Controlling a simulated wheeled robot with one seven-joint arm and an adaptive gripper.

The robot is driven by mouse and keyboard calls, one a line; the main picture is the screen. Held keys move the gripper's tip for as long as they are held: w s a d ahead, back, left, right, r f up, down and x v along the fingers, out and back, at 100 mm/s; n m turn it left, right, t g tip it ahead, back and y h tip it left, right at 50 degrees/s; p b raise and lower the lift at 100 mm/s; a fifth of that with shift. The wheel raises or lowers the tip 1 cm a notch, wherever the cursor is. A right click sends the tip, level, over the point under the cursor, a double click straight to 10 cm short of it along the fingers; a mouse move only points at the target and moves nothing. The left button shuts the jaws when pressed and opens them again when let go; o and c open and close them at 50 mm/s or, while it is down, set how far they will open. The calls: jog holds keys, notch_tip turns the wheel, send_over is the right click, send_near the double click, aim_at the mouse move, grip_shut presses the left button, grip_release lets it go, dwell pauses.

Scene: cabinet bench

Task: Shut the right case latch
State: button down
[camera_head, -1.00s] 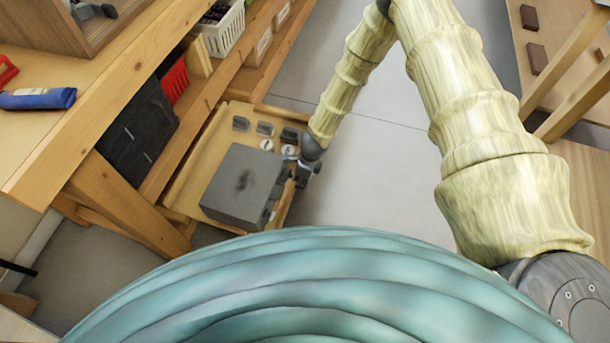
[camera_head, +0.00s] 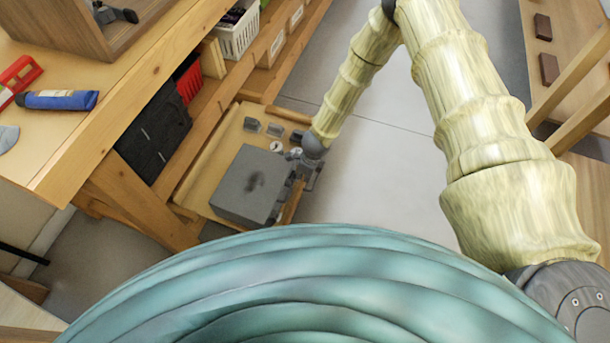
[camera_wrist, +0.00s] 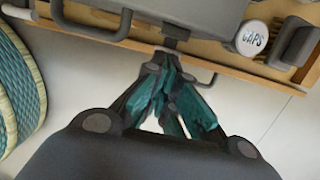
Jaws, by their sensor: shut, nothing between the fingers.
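The grey case (camera_head: 243,187) lies in a shallow wooden drawer below the bench. In the wrist view the case's front edge (camera_wrist: 215,14) runs along the top. A dark carry handle (camera_wrist: 92,31) sticks out at its left. A small dark latch tab (camera_wrist: 176,33) is on its front, right of the handle. My gripper (camera_head: 304,181) is at the case's right side in the head view. In the wrist view my gripper (camera_wrist: 166,58) is shut and empty, its tips just below the tab. I cannot tell whether they touch it, or whether the latch is closed.
A wooden drawer front (camera_wrist: 135,43) runs behind my fingertips, with a thin bar handle (camera_wrist: 205,82). A round jar marked CAPS (camera_wrist: 252,38) and a grey holder (camera_wrist: 291,43) stand right of the case. The bench leg (camera_head: 140,205) is left; open floor (camera_head: 375,165) is right.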

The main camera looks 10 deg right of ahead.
jog(key=shift+r, duration=0.35)
notch_tip(320, 180, up, 8)
jog(key=r+p, duration=0.1)
jog(key=p, duration=0.6)
send_over(292, 174)
jog(key=shift+a+f, duration=0.1)
jog(key=shift+f, duration=0.15)
jog(key=shift+s, duration=0.1)
jog(key=s+d+r+n+p, duration=0.3)
jog(key=s+r+n, duration=0.3)
jog(key=s, duration=0.5)
jog(key=s+d+r+n+h+p, duration=0.1)
jog(key=s+d+r+n+p, duration=0.3)
jog(key=s+n, duration=0.6)
jog(key=s+d+r+n+g+p, duration=0.1)
jog(key=s+d+r+n+p, duration=0.2)
jog(key=s, duration=1.1)
jog(key=d+r+n, duration=0.3)
jog(key=r+n, duration=0.2)
jog(key=shift+d+r+n+h+p, duration=0.3)
jog(key=shift+d+r+p, duration=0.05)
jog(key=shift+r+p, duration=0.05)
